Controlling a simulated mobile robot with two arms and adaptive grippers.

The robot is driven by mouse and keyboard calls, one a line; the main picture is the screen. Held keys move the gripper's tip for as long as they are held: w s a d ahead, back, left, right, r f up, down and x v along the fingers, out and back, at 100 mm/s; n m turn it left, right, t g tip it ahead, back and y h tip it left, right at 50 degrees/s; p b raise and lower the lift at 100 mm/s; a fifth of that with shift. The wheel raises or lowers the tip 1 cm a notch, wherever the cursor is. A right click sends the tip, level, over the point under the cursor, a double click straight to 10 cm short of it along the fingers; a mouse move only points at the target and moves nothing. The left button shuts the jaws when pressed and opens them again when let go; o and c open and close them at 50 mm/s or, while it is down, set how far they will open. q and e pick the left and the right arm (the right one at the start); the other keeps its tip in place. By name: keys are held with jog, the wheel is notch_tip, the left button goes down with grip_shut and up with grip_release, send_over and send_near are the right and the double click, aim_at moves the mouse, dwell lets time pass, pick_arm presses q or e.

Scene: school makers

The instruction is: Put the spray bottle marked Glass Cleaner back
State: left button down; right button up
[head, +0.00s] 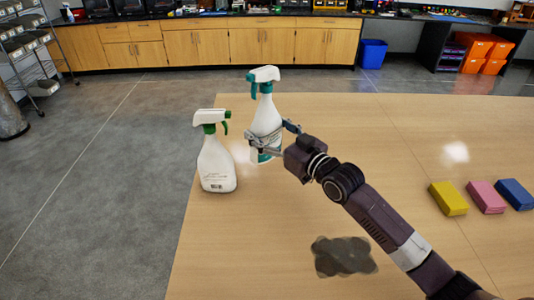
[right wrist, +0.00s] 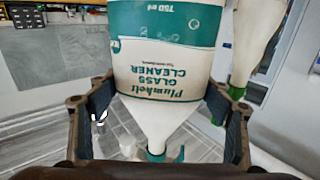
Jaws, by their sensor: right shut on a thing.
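The Glass Cleaner spray bottle (head: 266,118) is white with a teal trigger and a teal band near its base. My right gripper (head: 277,143) is shut around its body and holds it slightly tilted at the table's far left part. I cannot tell whether its base touches the table. In the right wrist view the bottle (right wrist: 165,75) sits between the fingers (right wrist: 163,125), its label upside down and reading "Glass Cleaner". A second white spray bottle (head: 216,165) with a green trigger stands upright just left of it. My left gripper is not in view.
The wooden table (head: 400,125) has a dark stain (head: 343,256) near the front. A yellow block (head: 448,198), a pink block (head: 486,197) and a blue block (head: 515,194) lie at the right. The table's far middle is clear. Cabinets (head: 262,45) line the back wall.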

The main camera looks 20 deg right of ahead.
aim_at(273, 158)
notch_tip(273, 158, down, 8)
jog(key=shift+f, duration=0.25)
jog(key=shift+f, duration=0.1)
dwell(0.4)
jog(key=o, duration=1.6)
jog(key=shift+f, duration=0.3)
jog(key=o, duration=0.4)
jog(key=shift+s, duration=0.1)
